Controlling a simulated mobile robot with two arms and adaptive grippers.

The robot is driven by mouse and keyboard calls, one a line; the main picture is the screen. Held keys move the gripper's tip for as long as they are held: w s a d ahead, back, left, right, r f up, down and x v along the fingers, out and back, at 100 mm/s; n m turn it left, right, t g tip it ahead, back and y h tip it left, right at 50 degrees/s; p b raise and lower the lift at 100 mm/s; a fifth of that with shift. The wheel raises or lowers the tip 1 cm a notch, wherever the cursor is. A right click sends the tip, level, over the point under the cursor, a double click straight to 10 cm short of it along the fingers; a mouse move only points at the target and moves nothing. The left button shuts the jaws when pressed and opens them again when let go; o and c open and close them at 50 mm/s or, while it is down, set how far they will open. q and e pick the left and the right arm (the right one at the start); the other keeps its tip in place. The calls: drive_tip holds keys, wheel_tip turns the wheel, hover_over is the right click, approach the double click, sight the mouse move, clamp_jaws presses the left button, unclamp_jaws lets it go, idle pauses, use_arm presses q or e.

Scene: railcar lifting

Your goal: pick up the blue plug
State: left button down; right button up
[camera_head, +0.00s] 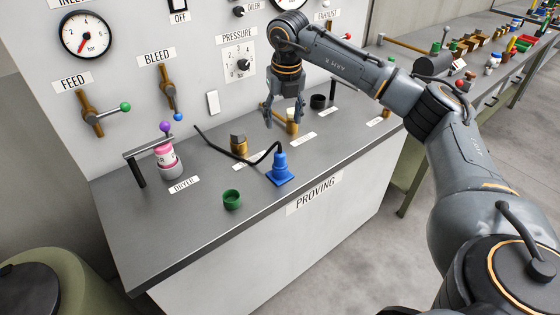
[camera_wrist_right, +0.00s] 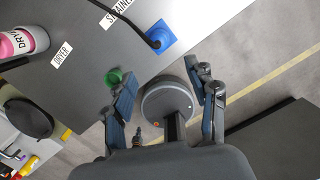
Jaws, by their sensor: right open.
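The blue plug (camera_head: 281,170) stands upright on the grey bench top near its front edge, with a black cable leaving its top. It also shows in the wrist view (camera_wrist_right: 161,37), ahead of the fingers at the top. My right gripper (camera_head: 283,115) is open, fingers pointing down, above and behind the plug in the head view. In the wrist view its fingers (camera_wrist_right: 168,100) are spread with nothing held between them; the plug is apart from them. My left gripper is not in view.
A green cap (camera_head: 232,199) sits left of the plug. A pink dryer canister (camera_head: 166,157) and a brass fitting (camera_head: 239,146) stand on the bench (camera_head: 145,235). The cable (camera_head: 225,152) arcs over the bench. A panel with gauges and valve handles rises behind.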

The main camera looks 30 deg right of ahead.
sight(280, 146)
drive_tip(key=f, duration=0.2)
drive_tip(key=f+p, duration=0.1)
drive_tip(key=f, duration=0.1)
drive_tip(key=w+f, duration=0.1)
drive_tip(key=f, duration=0.2)
drive_tip(key=shift+d+p, duration=0.1)
drive_tip(key=shift+p, duration=0.2)
drive_tip(key=shift+w+f+p, duration=0.1)
drive_tip(key=shift+f+p, duration=0.35)
drive_tip(key=shift+f, duration=0.05)
drive_tip(key=f+p, duration=0.1)
drive_tip(key=f, duration=0.2)
drive_tip(key=shift+w+f+p, duration=0.35)
drive_tip(key=shift+p, duration=0.05)
drive_tip(key=shift+w+f, duration=0.1)
drive_tip(key=shift+f, duration=0.35)
clamp_jaws()
drive_tip(key=shift+r, duration=0.1)
